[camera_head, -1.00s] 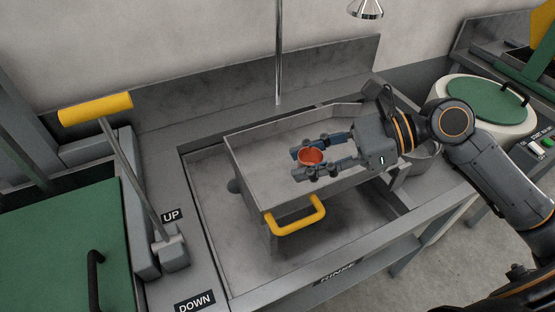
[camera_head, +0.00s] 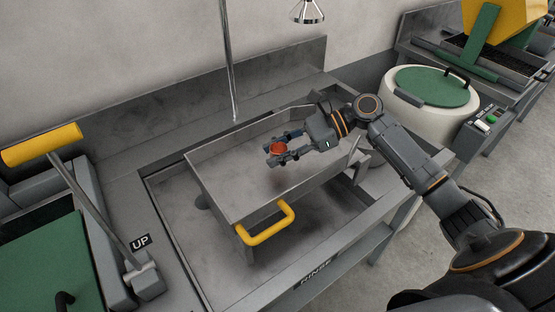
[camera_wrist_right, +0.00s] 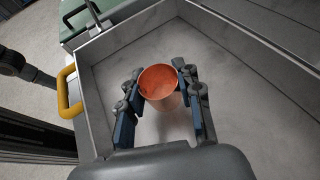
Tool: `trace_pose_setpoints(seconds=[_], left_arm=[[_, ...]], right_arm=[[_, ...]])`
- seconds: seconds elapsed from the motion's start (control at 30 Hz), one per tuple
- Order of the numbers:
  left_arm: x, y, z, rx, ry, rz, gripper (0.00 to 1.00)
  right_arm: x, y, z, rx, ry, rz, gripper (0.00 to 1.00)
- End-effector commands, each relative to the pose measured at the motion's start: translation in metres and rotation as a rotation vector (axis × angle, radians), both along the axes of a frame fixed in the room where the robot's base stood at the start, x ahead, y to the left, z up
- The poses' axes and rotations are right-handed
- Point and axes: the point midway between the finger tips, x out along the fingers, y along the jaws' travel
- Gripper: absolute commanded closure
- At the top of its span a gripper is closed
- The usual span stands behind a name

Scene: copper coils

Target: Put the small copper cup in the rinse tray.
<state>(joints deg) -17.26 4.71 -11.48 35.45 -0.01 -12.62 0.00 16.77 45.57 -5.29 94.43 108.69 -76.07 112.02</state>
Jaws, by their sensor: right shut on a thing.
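The small copper cup (camera_head: 277,148) is held between the fingers of my right gripper (camera_head: 283,150), which is shut on it. The cup also shows in the right wrist view (camera_wrist_right: 159,86), upright with its open top toward the camera, a finger on each side. The grey metal rinse tray (camera_head: 225,195) with a yellow handle (camera_head: 266,224) lies below, inside the sink marked RINSE. In the head view the cup is over the tray's inside. A dark shadow on the tray floor below it suggests a gap. My left gripper is not in view.
A lever with a yellow grip (camera_head: 41,145) stands at the left, beside an UP label. A thin metal pipe (camera_head: 228,60) rises behind the tray. A white drum with a green lid (camera_head: 435,86) stands at the right. The tray floor around the cup is clear.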

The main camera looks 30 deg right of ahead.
Motion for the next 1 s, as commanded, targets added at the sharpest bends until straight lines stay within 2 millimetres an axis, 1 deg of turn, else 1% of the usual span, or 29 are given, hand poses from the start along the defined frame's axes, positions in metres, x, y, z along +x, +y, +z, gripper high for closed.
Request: trace_pose_setpoints(seconds=[0.1,0.2,0.57,0.6,0.7,1.0], left_arm=[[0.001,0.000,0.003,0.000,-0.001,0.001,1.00],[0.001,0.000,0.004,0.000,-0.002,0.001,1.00],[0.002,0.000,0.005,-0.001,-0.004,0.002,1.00],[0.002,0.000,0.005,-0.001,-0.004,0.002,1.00],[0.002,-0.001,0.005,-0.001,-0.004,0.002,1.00],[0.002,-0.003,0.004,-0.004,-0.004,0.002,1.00]], right_arm=[[-0.001,0.000,-0.019,0.002,0.005,-0.002,0.90],[0.000,0.000,-0.028,0.001,0.003,-0.002,0.90],[0.000,0.000,-0.032,-0.001,0.001,-0.003,0.90],[0.000,0.000,-0.032,-0.001,0.001,-0.003,0.62],[0.000,0.000,-0.032,-0.001,0.001,-0.003,0.43],[0.000,0.000,-0.032,-0.001,0.000,-0.002,0.43]])
